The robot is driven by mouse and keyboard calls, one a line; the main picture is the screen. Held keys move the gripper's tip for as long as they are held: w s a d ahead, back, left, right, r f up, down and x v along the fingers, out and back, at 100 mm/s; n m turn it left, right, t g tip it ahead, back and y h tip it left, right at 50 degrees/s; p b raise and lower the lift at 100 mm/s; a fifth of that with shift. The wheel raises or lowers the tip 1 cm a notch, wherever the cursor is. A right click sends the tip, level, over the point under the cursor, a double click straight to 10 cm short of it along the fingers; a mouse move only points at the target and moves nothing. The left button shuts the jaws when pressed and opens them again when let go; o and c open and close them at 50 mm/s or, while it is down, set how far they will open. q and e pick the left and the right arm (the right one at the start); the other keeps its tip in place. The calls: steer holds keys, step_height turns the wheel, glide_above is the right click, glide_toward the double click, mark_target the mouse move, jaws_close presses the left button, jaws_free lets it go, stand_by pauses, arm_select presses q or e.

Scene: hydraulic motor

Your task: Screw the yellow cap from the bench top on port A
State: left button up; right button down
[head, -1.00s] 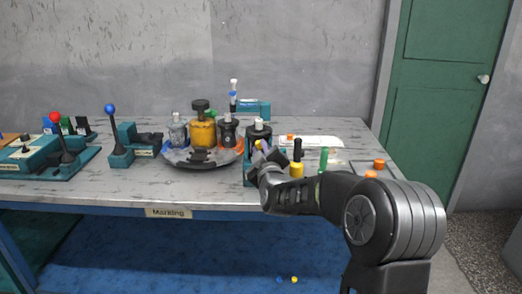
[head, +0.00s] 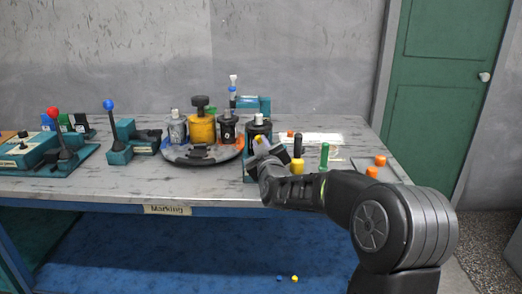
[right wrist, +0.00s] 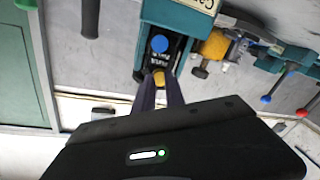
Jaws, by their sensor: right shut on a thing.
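The yellow cap (head: 257,139) is between the fingers of my right gripper (head: 262,150), at the front face of the motor. In the right wrist view the yellow cap (right wrist: 158,79) sits at the fingertips (right wrist: 159,92), just in front of the dark motor body with a blue cap (right wrist: 159,43) on it. The motor (head: 258,123) is a black cylinder with a white top, held in a teal fixture (head: 247,166). I cannot tell whether the cap touches the port, and no port letter is legible. My left gripper is not in view.
A round turntable (head: 180,157) with grey and yellow containers stands left of the motor. A black peg (head: 298,145), a yellow cylinder (head: 296,166), a green peg (head: 324,156) and orange caps (head: 380,160) are to the right. Lever units stand at the left.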

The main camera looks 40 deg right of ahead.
steer(key=shift+f+m+b, duration=0.15)
steer(key=shift+m+b, duration=0.7)
steer(key=shift+m, duration=0.15)
steer(key=shift+r+m, duration=0.2)
steer(key=shift+m, duration=0.3)
steer(key=shift+b, duration=0.35)
steer(key=shift+f+m+b, duration=0.2)
steer(key=shift+m+b, duration=1.45)
steer(key=shift+m, duration=0.15)
steer(key=shift+r+m, duration=0.15)
steer(key=shift+m, duration=0.35)
